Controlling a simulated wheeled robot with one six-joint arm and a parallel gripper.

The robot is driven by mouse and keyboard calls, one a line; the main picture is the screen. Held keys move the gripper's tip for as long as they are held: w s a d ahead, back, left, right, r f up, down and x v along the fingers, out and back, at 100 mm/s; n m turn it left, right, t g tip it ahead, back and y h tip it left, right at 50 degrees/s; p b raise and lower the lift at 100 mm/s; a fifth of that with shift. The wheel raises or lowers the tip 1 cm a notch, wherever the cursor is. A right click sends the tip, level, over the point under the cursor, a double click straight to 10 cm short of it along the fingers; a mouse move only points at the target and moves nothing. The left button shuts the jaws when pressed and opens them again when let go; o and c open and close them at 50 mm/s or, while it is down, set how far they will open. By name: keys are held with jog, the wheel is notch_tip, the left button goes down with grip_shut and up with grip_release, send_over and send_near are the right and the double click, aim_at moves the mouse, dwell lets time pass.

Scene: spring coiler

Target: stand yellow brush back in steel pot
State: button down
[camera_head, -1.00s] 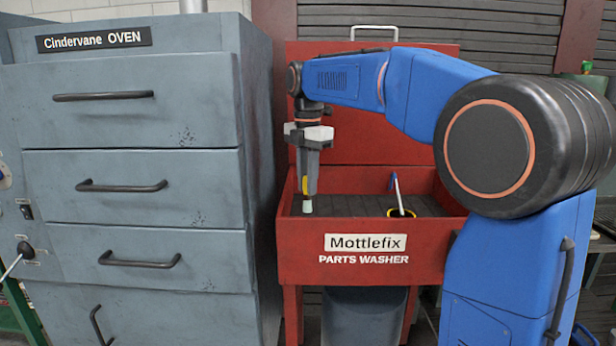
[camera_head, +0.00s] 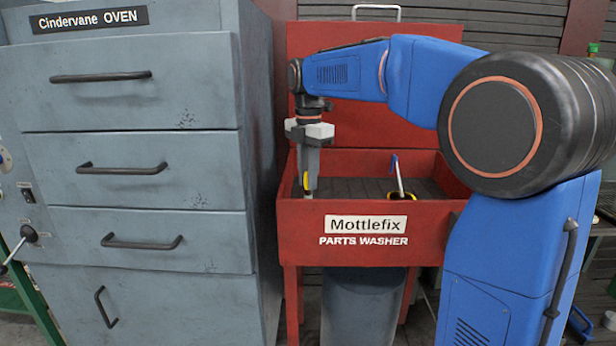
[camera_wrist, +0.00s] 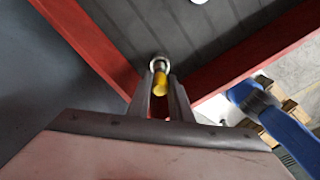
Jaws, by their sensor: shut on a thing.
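My gripper (camera_head: 309,188) is shut on the yellow brush (camera_wrist: 160,84) and points down inside the left part of the red parts washer (camera_head: 300,225). In the head view only a small yellow patch of the brush (camera_head: 306,181) shows at the fingers. Its low end is at the washer's front rim line, partly hidden. In the wrist view the brush points away from the fingers, with a pale round end over the dark basin floor. I cannot make out the steel pot for certain.
A yellow-rimmed dark container (camera_head: 402,195) with a blue-and-white tool (camera_head: 397,172) leaning in it stands right of my gripper in the washer. The grey oven (camera_head: 140,190) is close on the left. The ribbed basin floor (camera_head: 350,188) between is clear.

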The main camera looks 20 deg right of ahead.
aim_at(308, 194)
jog(key=shift+f, duration=2.35)
dwell(0.3)
jog(key=c, duration=1.5)
grip_release()
jog(key=shift+c, duration=0.2)
jog(key=shift+r, duration=0.15)
notch_tip(308, 194, up, 16)
jog(key=s+d+f+m+t, duration=0.1)
jog(key=s+d+f+m, duration=0.1)
jog(key=s+f+m, duration=0.55)
jog(key=s+d+f+m+t, duration=0.1)
jog(key=s+d+f+m, duration=0.3)
jog(key=s, duration=0.6)
jog(key=s+d+f+m+t, duration=0.1)
jog(key=s+f+m+t, duration=0.1)
jog(key=s+f+m, duration=1)
jog(key=s+f, duration=0.4)
jog(key=shift+f+t, duration=0.4)
